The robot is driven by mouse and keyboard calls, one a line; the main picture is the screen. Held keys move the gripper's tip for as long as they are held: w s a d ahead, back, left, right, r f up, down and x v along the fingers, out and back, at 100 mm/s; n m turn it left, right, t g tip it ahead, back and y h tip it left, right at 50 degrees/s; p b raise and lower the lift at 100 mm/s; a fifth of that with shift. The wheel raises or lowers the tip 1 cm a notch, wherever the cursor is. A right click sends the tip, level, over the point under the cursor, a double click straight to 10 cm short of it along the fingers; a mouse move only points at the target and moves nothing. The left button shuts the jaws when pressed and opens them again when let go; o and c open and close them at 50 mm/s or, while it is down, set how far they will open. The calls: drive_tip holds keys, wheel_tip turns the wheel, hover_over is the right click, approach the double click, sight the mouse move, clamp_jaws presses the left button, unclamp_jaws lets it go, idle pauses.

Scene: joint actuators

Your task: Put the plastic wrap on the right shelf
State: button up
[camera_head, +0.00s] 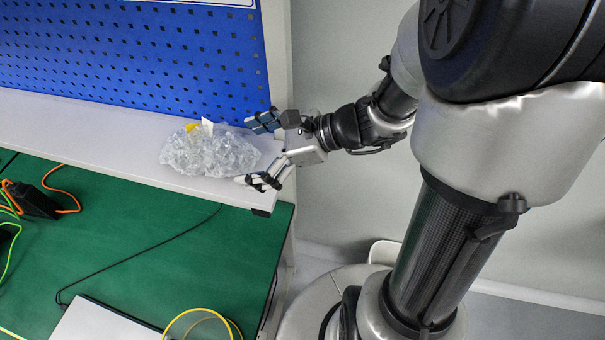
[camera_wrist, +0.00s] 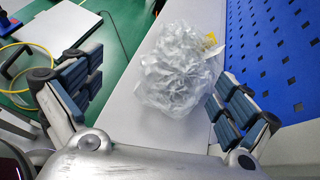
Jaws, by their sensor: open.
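The plastic wrap (camera_head: 208,152) is a crumpled clear bundle with a small yellow and white tag. It lies on the white shelf (camera_head: 110,135) near the shelf's right end, in front of the blue pegboard. My gripper (camera_head: 256,152) is open at the right end of the shelf, its fingers pointing left towards the wrap, one on the pegboard side and one on the front-edge side. In the wrist view the plastic wrap (camera_wrist: 180,70) lies ahead between the spread fingers (camera_wrist: 160,98). I cannot tell whether the right-hand finger touches it.
The blue perforated pegboard (camera_head: 140,55) rises close behind the shelf. Below is a green worktop (camera_head: 150,240) with a black cable, orange and yellow cables (camera_head: 205,315), a black device (camera_head: 33,200) and a white flat object (camera_head: 100,320). The shelf left of the wrap is clear.

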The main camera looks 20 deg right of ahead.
drive_tip(key=s+a+r+n+g+h, duration=0.25)
drive_tip(key=s+n+g+h, duration=0.2)
drive_tip(key=s+n, duration=0.75)
drive_tip(key=s+d+r+n+t+h, duration=0.3)
drive_tip(key=d+n+h, duration=0.3)
drive_tip(key=d+n, duration=0.2)
drive_tip(key=shift+s+d+r+n, duration=0.2)
drive_tip(key=shift+s+n, duration=0.5)
drive_tip(key=shift+n, duration=0.5)
drive_tip(key=shift+h, duration=0.25)
drive_tip(key=shift+f, duration=0.2)
